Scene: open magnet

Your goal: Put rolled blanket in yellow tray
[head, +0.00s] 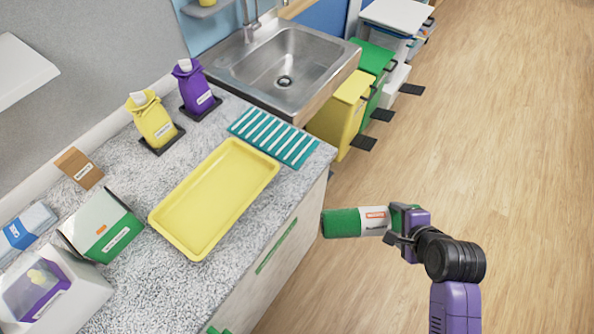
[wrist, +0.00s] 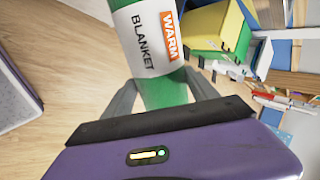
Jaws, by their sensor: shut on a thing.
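The rolled blanket is a green roll (head: 342,223) with a white and orange label. My gripper (head: 398,222) is shut on one end of it and holds it level over the floor, to the right of the counter. In the wrist view the blanket (wrist: 150,45) stands between the two fingers, and its label reads "WARM BLANKET". The far end of the blanket is cut off in that view. The yellow tray (head: 160,222) lies empty on the speckled counter, left of the gripper and apart from it.
A teal striped cloth (head: 243,124) lies beside the tray, with a sink (head: 285,65) beyond. Yellow (head: 158,125) and purple (head: 197,92) bags stand at the back. A green and white box (head: 103,228) is left of the tray. Yellow and green bins (head: 343,110) stand beside the counter.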

